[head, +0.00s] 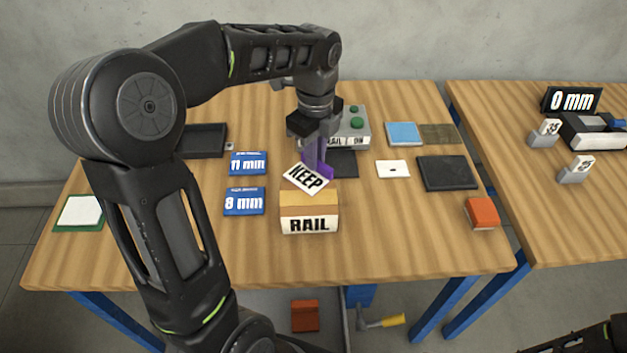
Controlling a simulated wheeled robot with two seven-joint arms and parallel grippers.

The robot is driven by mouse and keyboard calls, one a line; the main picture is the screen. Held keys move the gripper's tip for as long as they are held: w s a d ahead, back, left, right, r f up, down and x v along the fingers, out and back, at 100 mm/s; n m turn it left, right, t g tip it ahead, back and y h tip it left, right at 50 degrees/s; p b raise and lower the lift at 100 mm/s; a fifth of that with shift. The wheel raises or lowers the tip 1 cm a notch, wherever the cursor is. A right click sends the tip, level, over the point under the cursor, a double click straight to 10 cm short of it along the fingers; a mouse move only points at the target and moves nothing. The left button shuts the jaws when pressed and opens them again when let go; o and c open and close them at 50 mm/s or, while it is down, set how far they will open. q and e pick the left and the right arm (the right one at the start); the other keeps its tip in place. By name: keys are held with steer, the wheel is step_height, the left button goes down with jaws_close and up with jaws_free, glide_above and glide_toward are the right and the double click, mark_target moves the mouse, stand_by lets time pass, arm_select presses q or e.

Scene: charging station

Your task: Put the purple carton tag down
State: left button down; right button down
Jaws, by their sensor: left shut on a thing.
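The purple carton tag (314,160) hangs below my left gripper (314,138), which is shut on it. My left arm reaches over from the left and hides part of the table. Only a dark piece of my right arm shows at the lower right corner; its gripper is out of view.
Blue 11 mm (248,164) and 8 mm (244,201) cards lie left of the carton. A grey box with green buttons (352,128) stands behind. A white card (392,169), dark tray (447,173) and orange block (482,213) lie right. The front right wood is clear.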

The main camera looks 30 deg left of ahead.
mark_target(315, 177)
arm_select(q)
steer(key=shift+f, duration=1.55)
steer(key=shift+f, duration=1.85)
steer(key=shift+f, duration=0.1)
steer(key=c, duration=1.5)
jaws_free()
step_height(315, 177, up, 12)
steer(key=shift+r, duration=0.1)
